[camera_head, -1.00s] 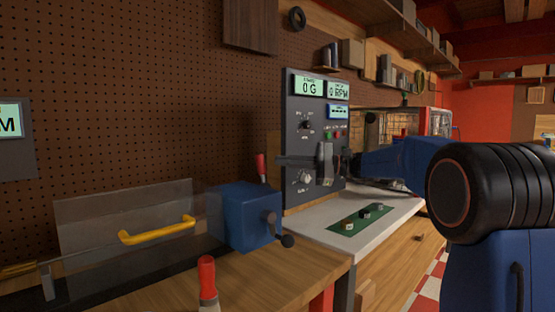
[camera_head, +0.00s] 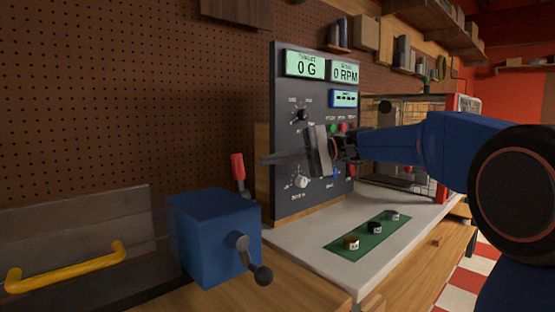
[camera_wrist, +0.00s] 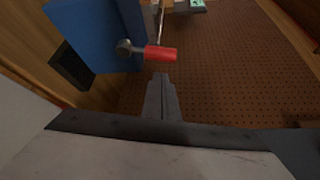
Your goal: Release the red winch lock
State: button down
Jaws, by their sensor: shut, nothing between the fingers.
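The red winch lock is a short lever with a red grip (camera_head: 238,167), standing upright behind the blue winch box (camera_head: 212,232) in the head view. In the wrist view the red grip (camera_wrist: 162,53) lies sideways on a grey pivot beside the blue box (camera_wrist: 95,32). In the wrist view my gripper tips (camera_wrist: 161,78) sit just below the red grip, seemingly with a small gap; contact cannot be told. The lever's lower end is hidden in the head view.
A dark control panel (camera_head: 290,115) with displays and knobs stands behind my gripper. A black-knobbed crank (camera_head: 255,262) sticks out from the winch front. A yellow handle (camera_head: 65,268) is at left. Small weights lie on a green mat (camera_head: 340,247) on the white bench top.

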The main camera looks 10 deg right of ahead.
aim_at(240, 172)
jog(key=a, duration=0.6)
jog(key=shift+s+a+f, duration=0.25)
jog(key=shift+a+f, duration=0.1)
jog(key=shift+f, duration=0.05)
jog(key=shift+s, duration=0.1)
